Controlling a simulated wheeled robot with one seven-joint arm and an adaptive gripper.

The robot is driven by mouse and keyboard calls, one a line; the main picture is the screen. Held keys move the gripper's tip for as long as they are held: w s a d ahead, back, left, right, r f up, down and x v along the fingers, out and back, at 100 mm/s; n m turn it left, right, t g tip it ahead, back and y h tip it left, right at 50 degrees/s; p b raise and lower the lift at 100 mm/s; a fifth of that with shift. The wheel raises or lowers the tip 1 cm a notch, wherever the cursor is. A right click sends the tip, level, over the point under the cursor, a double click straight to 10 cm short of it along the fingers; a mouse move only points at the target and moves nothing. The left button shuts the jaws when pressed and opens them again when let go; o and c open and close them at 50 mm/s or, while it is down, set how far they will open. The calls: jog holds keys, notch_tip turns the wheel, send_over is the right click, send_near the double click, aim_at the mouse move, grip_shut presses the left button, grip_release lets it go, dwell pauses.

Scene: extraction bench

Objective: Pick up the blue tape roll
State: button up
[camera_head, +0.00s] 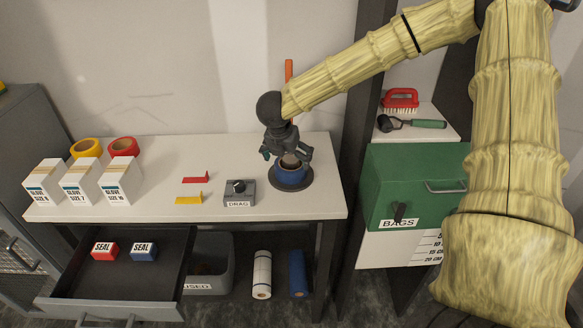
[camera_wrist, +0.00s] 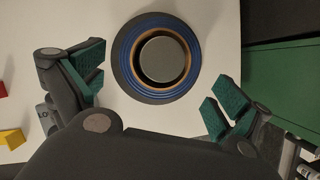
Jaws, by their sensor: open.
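The blue tape roll (camera_head: 289,180) sits around an upright post on a dark round base (camera_head: 308,184) at the right end of the white bench. In the wrist view the blue roll (camera_wrist: 123,60) shows from above as a ring with a tan inner edge, the grey post top (camera_wrist: 163,59) in its middle. My gripper (camera_head: 285,156) is open just above the roll, pointing down. In the wrist view its green-padded fingers are spread wide, one to each side below the roll, apart from it and with nothing between them.
A grey DRAG box (camera_head: 239,196) and red (camera_head: 196,179) and yellow (camera_head: 189,199) pieces lie left of the roll. White glove boxes (camera_head: 119,183), a yellow roll (camera_head: 86,148) and a red roll (camera_head: 123,147) stand farther left. A green BAGS cabinet (camera_head: 410,180) stands right. An open drawer (camera_head: 120,281) juts out below.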

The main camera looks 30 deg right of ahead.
aim_at(290, 160)
jog(key=shift+d+p+x, duration=0.1)
jog(key=shift+p+x, duration=0.4)
jog(key=shift+x, duration=0.5)
jog(key=shift+d+p+x, duration=0.15)
jog(key=shift+p+x, duration=0.3)
jog(key=shift+x, duration=0.55)
jog(key=shift+w+d+f, duration=0.2)
jog(key=shift+w+f, duration=0.1)
jog(key=shift+f, duration=0.2)
jog(key=c, duration=0.8)
